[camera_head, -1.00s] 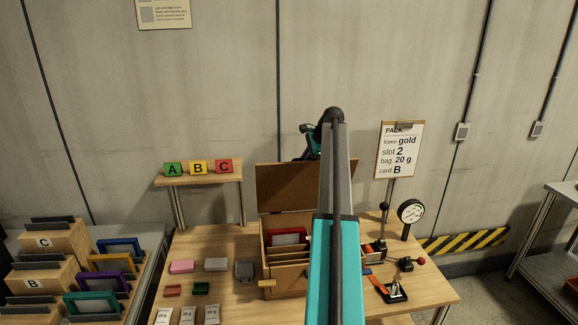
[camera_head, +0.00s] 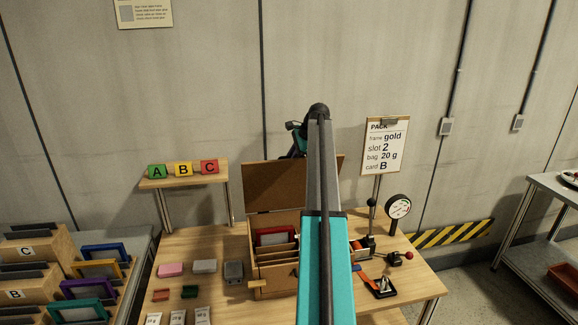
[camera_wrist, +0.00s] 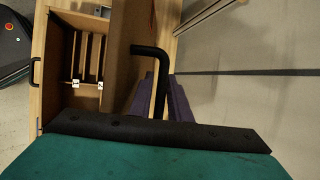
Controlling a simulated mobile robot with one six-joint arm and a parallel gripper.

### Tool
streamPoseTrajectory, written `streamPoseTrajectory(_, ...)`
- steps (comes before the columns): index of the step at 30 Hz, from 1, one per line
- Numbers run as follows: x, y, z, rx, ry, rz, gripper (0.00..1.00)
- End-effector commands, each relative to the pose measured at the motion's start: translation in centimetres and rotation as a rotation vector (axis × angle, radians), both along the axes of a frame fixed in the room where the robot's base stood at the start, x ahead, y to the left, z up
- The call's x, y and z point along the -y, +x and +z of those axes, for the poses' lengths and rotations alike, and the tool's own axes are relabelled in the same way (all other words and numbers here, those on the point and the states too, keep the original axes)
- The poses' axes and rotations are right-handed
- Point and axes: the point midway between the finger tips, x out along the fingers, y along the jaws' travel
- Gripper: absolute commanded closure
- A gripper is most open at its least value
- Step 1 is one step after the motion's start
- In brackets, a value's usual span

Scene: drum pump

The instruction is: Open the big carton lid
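The big carton (camera_head: 274,287) is a light wooden box on the table, with dividers and a red-rimmed frame (camera_head: 275,238) inside. Its brown lid (camera_head: 275,187) stands up at the back edge, so the box is open at the top. My arm covers its right part. In the wrist view the slotted inside (camera_wrist: 88,62) shows left of the upright lid (camera_wrist: 124,60). My gripper (camera_wrist: 165,95) has purple fingers on either side of a black bent bar (camera_wrist: 163,68) beside the lid. Whether they press on the bar is unclear.
Pink, grey and small coloured blocks and several white bags lie left of the carton. A gauge (camera_head: 398,207), a sign (camera_head: 386,146) and a red-knobbed device stand right. Coloured frames and B and C boxes are far left. A shelf with A, B, C blocks is behind.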

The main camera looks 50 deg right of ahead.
Motion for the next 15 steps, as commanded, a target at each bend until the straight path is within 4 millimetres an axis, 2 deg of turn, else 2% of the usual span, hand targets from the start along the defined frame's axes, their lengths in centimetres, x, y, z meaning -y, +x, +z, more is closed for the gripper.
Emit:
streamPoseTrajectory(8,0.5,-1.2,2.1,0.001,-0.002,-0.001,0.83)
streamPoseTrajectory(15,1.2,-2.8,5.2,0.002,-0.002,-0.002,0.83)
